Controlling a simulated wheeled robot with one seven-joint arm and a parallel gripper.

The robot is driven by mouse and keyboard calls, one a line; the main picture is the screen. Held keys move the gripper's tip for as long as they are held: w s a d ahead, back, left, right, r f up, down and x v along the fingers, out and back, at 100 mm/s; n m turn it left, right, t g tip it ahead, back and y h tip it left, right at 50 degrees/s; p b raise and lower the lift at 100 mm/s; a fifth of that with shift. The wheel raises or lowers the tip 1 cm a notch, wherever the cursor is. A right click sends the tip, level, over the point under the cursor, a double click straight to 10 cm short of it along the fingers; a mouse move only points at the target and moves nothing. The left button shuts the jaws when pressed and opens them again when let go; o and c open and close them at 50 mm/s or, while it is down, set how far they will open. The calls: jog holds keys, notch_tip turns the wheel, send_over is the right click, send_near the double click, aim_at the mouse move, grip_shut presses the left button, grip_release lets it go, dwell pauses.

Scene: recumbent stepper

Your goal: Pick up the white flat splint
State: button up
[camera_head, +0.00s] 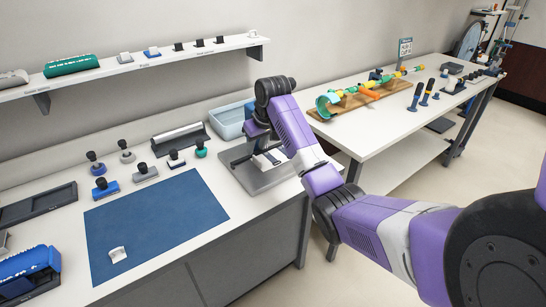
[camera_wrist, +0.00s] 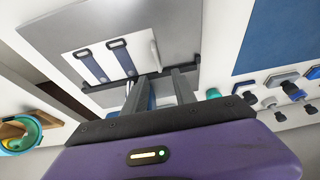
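A flat white piece with two blue-grey straps and dark loops (camera_wrist: 112,62) lies on a grey metal stand (camera_wrist: 75,42) in the wrist view; it looks like the white flat splint. In the head view the white piece (camera_head: 268,160) shows partly on the grey stand (camera_head: 262,183), behind my arm. My gripper (camera_wrist: 163,76) is above the stand, with its two grey fingers apart and pointing toward the white piece's edge. Nothing shows held between them. Whether the fingers touch the piece cannot be told. In the head view my arm mostly hides the gripper.
A blue mat (camera_head: 155,220) with a small curved white piece (camera_head: 117,254) lies left of the stand. Several dark-knobbed blocks stand behind the mat. A pale blue bin (camera_head: 229,122) stands behind the stand. A second table (camera_head: 385,135) with a green-orange device is to the right.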

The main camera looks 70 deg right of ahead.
aim_at(254, 156)
jog(key=x, duration=0.5)
jog(key=shift+p, duration=0.35)
jog(key=shift+c, duration=0.2)
grip_shut()
